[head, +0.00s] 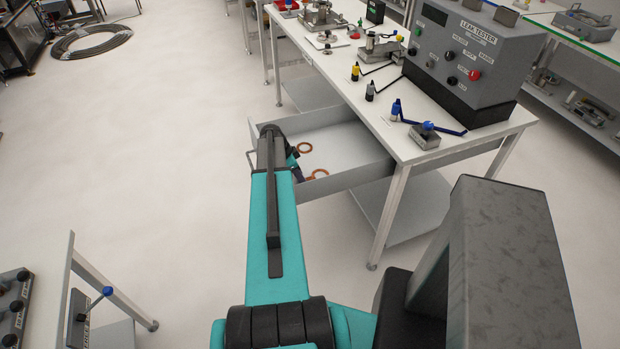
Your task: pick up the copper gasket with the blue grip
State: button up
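Two copper-coloured rings lie in the open drawer (345,150) under the bench. The far copper gasket (304,152) lies on the drawer floor just right of my arm. The near copper gasket (320,173) lies close to the drawer's front left corner, beside dark parts at the end of my arm. I cannot make out a blue grip on either ring. My gripper (297,174) is mostly hidden behind my teal arm, over the left part of the drawer. Its fingers cannot be made out, nor whether it touches a ring.
The bench (395,140) carries a grey leak tester (462,50), small bottles and a small grey block with a blue knob (427,134). Another table (45,265) stands at the lower left. A coiled hose (90,42) lies far left. The floor between is clear.

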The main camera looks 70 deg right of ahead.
grip_shut()
jog(key=shift+r, duration=0.15)
notch_tip(320, 180, up, 10)
jog(key=b, duration=0.3)
dwell(0.6)
dwell(0.4)
